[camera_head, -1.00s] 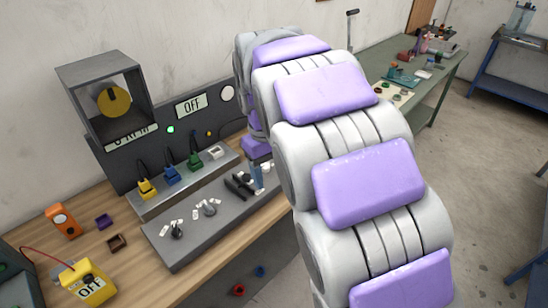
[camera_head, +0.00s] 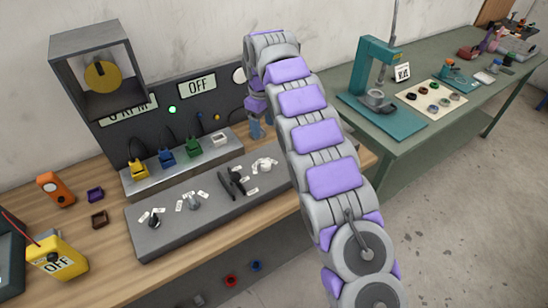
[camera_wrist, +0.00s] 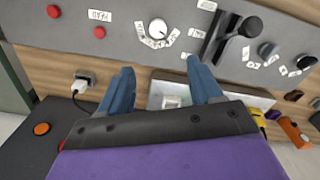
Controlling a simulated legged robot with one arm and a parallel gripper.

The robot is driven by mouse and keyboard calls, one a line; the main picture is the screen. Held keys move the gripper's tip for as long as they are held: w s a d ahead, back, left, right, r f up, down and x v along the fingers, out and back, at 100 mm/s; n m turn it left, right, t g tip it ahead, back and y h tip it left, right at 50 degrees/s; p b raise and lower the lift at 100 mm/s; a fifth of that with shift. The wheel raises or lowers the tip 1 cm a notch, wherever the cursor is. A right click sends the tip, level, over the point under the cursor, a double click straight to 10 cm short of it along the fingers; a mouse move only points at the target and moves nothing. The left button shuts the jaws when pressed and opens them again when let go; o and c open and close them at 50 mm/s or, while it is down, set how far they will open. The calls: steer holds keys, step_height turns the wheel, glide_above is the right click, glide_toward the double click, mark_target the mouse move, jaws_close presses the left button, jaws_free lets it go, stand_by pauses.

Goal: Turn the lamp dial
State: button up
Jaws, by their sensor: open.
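A grey dial (camera_head: 193,202) and a black dial (camera_head: 154,220) stand farther left on the panel. The label text is too small to read, so I cannot tell which dial is the lamp's. My gripper (camera_wrist: 161,70) is open and empty, its blue fingers spread, with the white dial beyond the fingertips in the wrist view. In the head view my gripper (camera_head: 255,129) is partly hidden behind my arm.
A black lever (camera_head: 231,181) stands beside the white dial. Yellow (camera_head: 137,169), blue (camera_head: 166,158) and green (camera_head: 193,148) plugs stand on the ledge behind. A display (camera_head: 197,87) reads OFF. A green press (camera_head: 379,80) stands on the right-hand table. Open floor lies right.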

steer(key=d+f, duration=0.1)
steer(key=d, duration=0.1)
steer(key=b, duration=0.2)
glide_toward(265, 163)
steer(key=f, duration=0.2)
steer(key=d+f+b, duration=0.1)
steer(key=f, duration=0.2)
steer(key=shift+s+d+f, duration=0.1)
steer(key=shift+d+f, duration=0.05)
steer(key=shift+f, duration=0.1)
steer(key=f, duration=0.1)
steer(key=a+f, duration=0.1)
steer(key=f+b, duration=0.1)
steer(key=shift+a+f, duration=0.25)
steer(key=shift+f, duration=0.1)
steer(key=shift+a, duration=0.2)
steer(key=shift+d, duration=0.8)
steer(key=c, duration=0.3)
steer(key=shift+a, duration=0.5)
steer(key=c, duration=0.6)
steer(key=shift+c, duration=0.7)
steer(key=shift+d, duration=0.1)
